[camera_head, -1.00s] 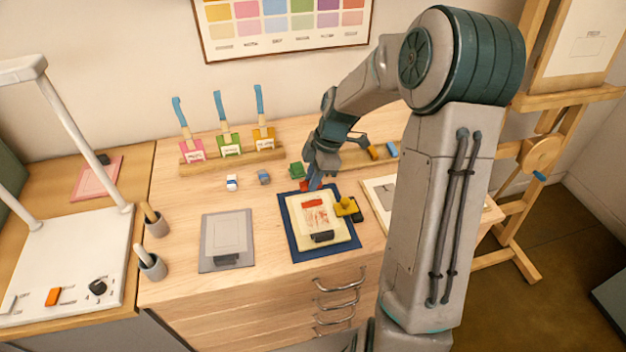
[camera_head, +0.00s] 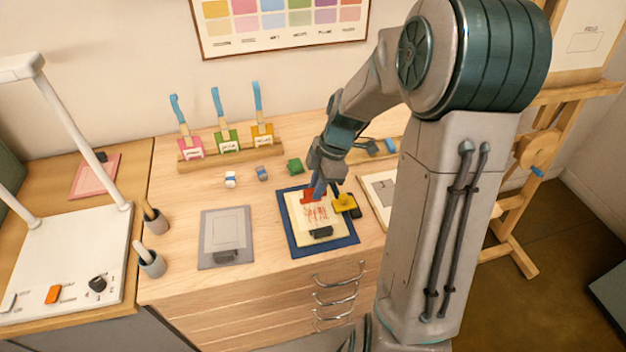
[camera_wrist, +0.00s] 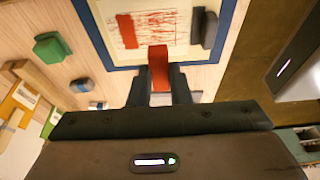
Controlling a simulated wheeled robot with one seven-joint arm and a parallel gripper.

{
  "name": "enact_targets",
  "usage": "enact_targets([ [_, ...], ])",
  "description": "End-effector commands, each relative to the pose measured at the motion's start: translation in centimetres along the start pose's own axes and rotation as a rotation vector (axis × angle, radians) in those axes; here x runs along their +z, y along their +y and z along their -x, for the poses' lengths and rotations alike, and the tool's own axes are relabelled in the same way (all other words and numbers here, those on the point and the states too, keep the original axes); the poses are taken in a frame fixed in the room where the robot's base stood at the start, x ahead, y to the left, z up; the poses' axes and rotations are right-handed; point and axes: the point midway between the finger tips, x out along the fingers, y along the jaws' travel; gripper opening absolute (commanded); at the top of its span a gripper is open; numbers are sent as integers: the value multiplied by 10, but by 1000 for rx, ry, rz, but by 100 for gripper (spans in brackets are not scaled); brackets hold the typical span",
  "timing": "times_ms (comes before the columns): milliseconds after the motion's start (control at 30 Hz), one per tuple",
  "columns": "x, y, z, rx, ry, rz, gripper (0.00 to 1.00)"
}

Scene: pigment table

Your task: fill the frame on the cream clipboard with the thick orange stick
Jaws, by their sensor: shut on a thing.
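The cream clipboard (camera_head: 336,238) lies on a dark blue mat at the table's front. In the wrist view, its pale sheet (camera_wrist: 183,20) bears red scribbled strokes (camera_wrist: 147,30) and a solid red bar (camera_wrist: 126,31) on the far side. Its dark clip (camera_wrist: 204,29) is at the near side. My gripper (camera_head: 315,192) is low over the clipboard's far part. In the wrist view, my gripper (camera_wrist: 159,88) is shut on the thick orange stick (camera_wrist: 159,66), its end at the edge of the strokes. I cannot tell whether the stick touches the sheet.
A yellow object (camera_head: 346,203) stands by the clipboard's right edge. A grey clipboard (camera_head: 227,252) lies to the left and another board (camera_head: 378,187) to the right. Green (camera_head: 294,166), blue (camera_head: 262,174) and white (camera_head: 230,179) blocks sit behind. Bare wood lies between the grey board and blue mat.

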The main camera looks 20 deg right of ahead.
Motion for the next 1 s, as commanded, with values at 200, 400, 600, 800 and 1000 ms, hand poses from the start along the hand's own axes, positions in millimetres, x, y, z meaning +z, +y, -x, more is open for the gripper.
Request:
enact_targets([
  [200,0,-24,-1,5,4,-4,0],
  [400,3,-24,-11,4,5,-4,0],
  [600,9,-24,-30,3,5,-4,0],
  [800,14,-24,-47,4,5,-4,0],
  [1000,15,-24,-50,5,4,-3,0],
])
